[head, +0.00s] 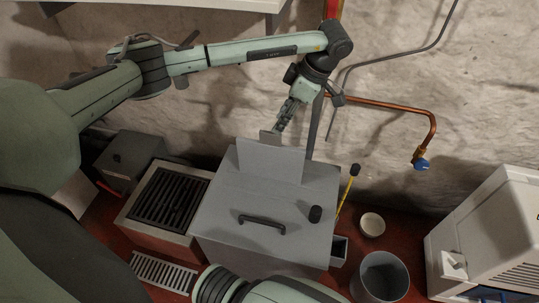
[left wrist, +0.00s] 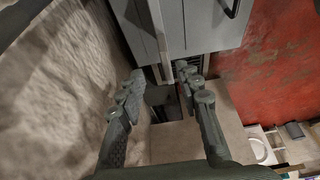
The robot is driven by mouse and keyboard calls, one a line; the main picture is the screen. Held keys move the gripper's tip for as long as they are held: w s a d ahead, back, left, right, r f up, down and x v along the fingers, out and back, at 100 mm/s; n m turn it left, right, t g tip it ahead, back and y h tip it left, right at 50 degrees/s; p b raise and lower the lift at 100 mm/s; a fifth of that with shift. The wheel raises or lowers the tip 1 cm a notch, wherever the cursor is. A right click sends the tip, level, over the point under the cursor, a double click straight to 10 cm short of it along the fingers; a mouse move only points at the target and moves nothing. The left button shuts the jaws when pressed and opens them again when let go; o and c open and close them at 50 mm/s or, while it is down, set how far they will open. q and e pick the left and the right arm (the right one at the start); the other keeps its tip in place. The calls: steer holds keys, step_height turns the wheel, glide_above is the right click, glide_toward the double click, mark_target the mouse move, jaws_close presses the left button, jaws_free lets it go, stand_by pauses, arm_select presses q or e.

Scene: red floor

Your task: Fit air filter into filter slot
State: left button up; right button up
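A flat grey panel (head: 271,162) with a small tab on its top edge stands upright at the back of a grey metal box (head: 215,225); it may be the air filter, and I cannot tell how far it sits in a slot. My left gripper (head: 279,131) is at the panel's top edge, beside the tab. In the left wrist view the left gripper's fingers (left wrist: 162,75) are spread apart, with grey panel edges just beyond the tips and no clear contact. The slot itself is not clearly visible. My right gripper is out of view.
A grille unit (head: 172,197) stands left. A bucket (head: 383,277), a bowl (head: 372,225) and a white machine (head: 490,240) are right. A copper pipe (head: 390,105) runs along the wall.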

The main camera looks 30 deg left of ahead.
mark_target(271, 133)
arm_select(q)
steer(key=x, duration=0.2)
steer(key=s+x, duration=0.1)
steer(key=x, duration=0.2)
steer(key=shift+a+f+p, duration=0.15)
steer(key=shift+a+p, duration=0.1)
steer(key=shift+p, duration=0.15)
steer(key=shift+a+f, duration=0.1)
steer(key=shift+f, duration=0.2)
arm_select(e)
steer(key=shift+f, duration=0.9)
arm_select(q)
steer(key=shift+c, duration=0.3)
jaws_close()
